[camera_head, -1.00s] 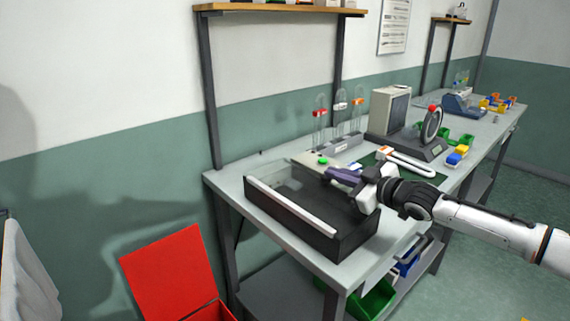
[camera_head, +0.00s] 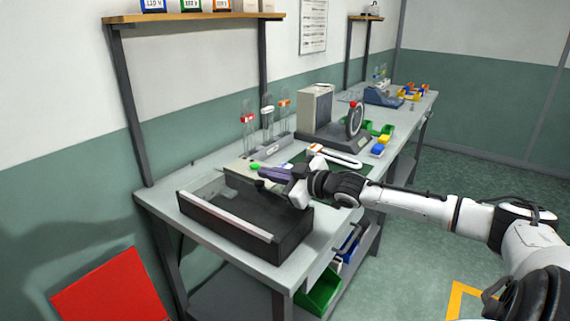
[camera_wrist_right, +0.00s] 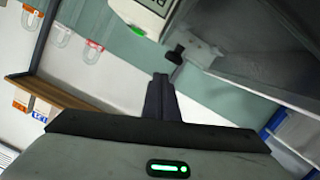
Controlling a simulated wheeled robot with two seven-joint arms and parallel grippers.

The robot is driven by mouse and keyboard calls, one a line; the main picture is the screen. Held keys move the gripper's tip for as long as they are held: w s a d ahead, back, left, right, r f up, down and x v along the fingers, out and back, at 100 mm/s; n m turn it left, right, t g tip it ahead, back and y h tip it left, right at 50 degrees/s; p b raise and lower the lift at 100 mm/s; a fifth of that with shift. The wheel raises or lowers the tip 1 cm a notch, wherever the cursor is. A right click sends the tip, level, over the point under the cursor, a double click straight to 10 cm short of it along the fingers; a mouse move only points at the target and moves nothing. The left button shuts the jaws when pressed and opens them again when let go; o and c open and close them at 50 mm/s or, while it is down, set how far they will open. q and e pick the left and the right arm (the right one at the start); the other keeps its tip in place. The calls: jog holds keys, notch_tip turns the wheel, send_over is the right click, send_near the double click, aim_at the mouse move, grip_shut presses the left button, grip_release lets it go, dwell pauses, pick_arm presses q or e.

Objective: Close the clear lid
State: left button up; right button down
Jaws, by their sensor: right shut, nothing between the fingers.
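A dark, low box (camera_head: 283,240) sits on the near end of the workbench. A pale bar (camera_head: 226,216) runs along its left side, with a faint see-through pane, seemingly the clear lid (camera_head: 207,189), by it. I cannot tell the lid's exact angle. My right gripper (camera_head: 264,174) is at the box's far end, fingers together and empty, close to a green button (camera_head: 255,166). In the right wrist view the shut fingers (camera_wrist_right: 160,80) point at a small black knob (camera_wrist_right: 178,53); contact is unclear. My left gripper is out of view.
A red panel (camera_head: 112,291) is below at left. A green bin (camera_head: 320,292) sits under the bench. Floor at right is clear.

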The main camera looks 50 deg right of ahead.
jog(key=shift+s+r, duration=0.25)
jog(key=shift+r, duration=0.25)
jog(key=shift+s+r, duration=0.25)
jog(key=shift+r, duration=0.2)
jog(key=s+d+r, duration=0.1)
jog(key=s+r, duration=0.1)
jog(key=s, duration=0.6)
jog(key=shift+s+d, duration=0.15)
jog(key=shift+s, duration=0.25)
jog(key=shift+r, duration=0.1)
